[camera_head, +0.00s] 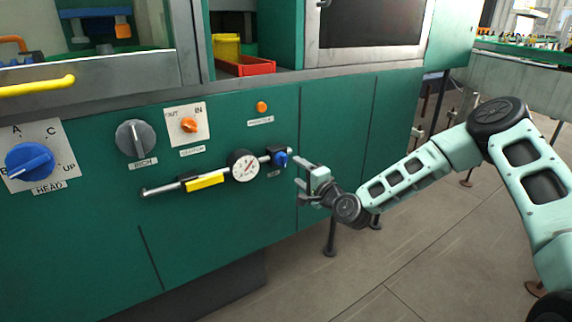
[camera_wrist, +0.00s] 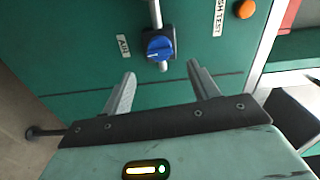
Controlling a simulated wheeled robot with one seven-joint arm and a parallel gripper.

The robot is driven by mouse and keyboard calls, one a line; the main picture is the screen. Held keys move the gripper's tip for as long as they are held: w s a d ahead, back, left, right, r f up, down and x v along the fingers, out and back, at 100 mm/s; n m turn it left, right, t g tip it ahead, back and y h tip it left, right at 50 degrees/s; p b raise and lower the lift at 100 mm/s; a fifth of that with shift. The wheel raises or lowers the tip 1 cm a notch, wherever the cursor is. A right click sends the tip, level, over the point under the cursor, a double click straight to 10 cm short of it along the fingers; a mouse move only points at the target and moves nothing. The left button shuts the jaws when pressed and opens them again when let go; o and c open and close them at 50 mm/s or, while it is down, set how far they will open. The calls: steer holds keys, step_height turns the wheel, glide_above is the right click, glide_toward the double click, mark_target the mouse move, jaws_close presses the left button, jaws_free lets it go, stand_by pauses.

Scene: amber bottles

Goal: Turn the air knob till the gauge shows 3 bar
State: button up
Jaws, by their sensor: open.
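The blue air knob (camera_head: 280,159) sits on the right end of a pipe on the green machine front. In the wrist view the air knob (camera_wrist: 159,46) has a pale pointer mark, with the AIR label (camera_wrist: 123,46) to its left. The round white gauge (camera_head: 245,167) is on the pipe left of the knob; its reading is too small to tell. My gripper (camera_head: 302,174) is open and empty, just right of the knob. In the wrist view my gripper (camera_wrist: 160,82) has its fingers spread, with the knob beyond the tips and between them, not touching.
An orange button (camera_head: 262,106) is above the pipe, which carries a yellow handle (camera_head: 204,182). The floor (camera_head: 400,260) at right is open.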

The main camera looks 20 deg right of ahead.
mark_target(285, 162)
steer(key=x, duration=0.8)
steer(key=c, duration=1)
